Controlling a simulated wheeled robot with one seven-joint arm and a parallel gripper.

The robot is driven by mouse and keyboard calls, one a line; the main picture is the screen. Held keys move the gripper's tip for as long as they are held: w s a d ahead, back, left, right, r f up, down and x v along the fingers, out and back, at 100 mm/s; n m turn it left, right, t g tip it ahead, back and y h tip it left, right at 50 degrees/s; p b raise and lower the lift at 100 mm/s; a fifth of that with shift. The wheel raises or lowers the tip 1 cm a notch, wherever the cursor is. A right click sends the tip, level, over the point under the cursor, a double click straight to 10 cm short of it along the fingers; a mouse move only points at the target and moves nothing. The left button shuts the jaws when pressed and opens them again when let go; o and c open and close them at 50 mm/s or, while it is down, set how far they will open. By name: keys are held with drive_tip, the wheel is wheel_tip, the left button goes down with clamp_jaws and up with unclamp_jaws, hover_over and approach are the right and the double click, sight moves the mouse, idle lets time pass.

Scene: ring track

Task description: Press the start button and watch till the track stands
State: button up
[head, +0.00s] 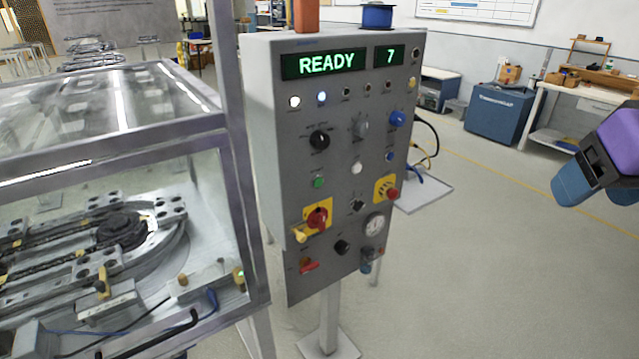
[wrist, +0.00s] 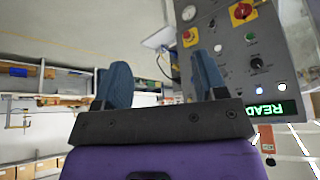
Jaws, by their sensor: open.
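The grey control panel (head: 338,165) stands upright in the middle of the head view. Its display (head: 326,63) reads READY in green, and a smaller window (head: 390,55) shows 7. A green button (head: 318,182) sits on the panel's left half; I cannot read its label. The track (head: 90,250) lies inside the clear-walled case at left; stillness cannot be told from one frame. My gripper (head: 592,188), purple with blue fingers, is at the far right, apart from the panel. In the wrist view my gripper (wrist: 162,78) is open and empty, with the panel beyond, upside down.
The case's metal frame (head: 240,220) stands close beside the panel's left side. Red knobs (head: 317,218) on yellow plates and several other switches surround the green button. A blue cabinet (head: 503,112) and workbench stand behind. The floor between panel and gripper is clear.

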clamp_jaws()
idle(1.5)
